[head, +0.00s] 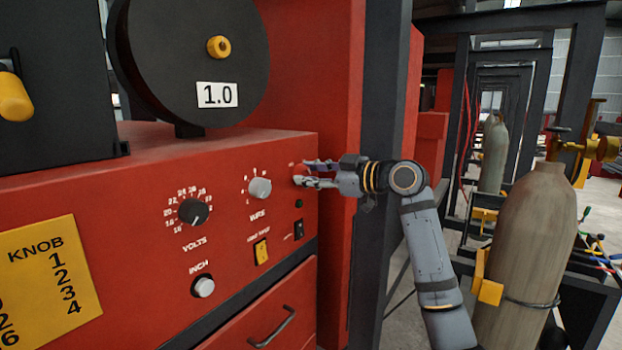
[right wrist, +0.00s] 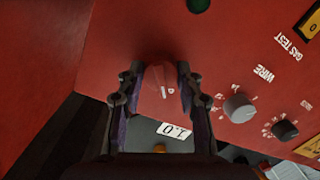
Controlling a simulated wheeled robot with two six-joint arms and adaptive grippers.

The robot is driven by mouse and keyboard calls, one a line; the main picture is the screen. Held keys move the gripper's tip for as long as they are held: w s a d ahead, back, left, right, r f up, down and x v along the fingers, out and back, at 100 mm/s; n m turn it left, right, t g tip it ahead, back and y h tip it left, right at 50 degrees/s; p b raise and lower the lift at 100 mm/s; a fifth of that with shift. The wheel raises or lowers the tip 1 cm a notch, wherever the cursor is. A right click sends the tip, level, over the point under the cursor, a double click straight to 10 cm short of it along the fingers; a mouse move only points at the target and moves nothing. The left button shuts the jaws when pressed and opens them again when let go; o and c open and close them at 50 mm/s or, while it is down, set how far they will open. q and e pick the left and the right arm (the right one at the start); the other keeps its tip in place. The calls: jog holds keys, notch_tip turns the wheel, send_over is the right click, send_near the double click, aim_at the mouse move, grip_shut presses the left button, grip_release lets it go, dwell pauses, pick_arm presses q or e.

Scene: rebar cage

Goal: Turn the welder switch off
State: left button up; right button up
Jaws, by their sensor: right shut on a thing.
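The red welder panel (head: 130,190) fills the left of the head view. My right gripper (head: 316,175) comes in from the right at the panel's upper right corner. In the right wrist view its two fingers (right wrist: 163,84) stand on either side of a red knob-like switch (right wrist: 165,95) with a small white mark. The gripper is shut on this red switch, and the fingers hide part of it. My left gripper is not in view.
Grey knobs (head: 260,188), a black volts knob (head: 193,212) and a yellow gas test switch (head: 262,252) are left of the gripper. A dark post (head: 385,120) stands close behind my right gripper. A gas cylinder (head: 525,250) stands at right.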

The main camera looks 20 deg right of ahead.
jog(key=shift+n, duration=0.5)
dwell(0.3)
jog(key=o, duration=1.2)
jog(key=shift+v, duration=6)
jog(key=shift+s+a, duration=0.1)
jog(key=shift+s, duration=0.05)
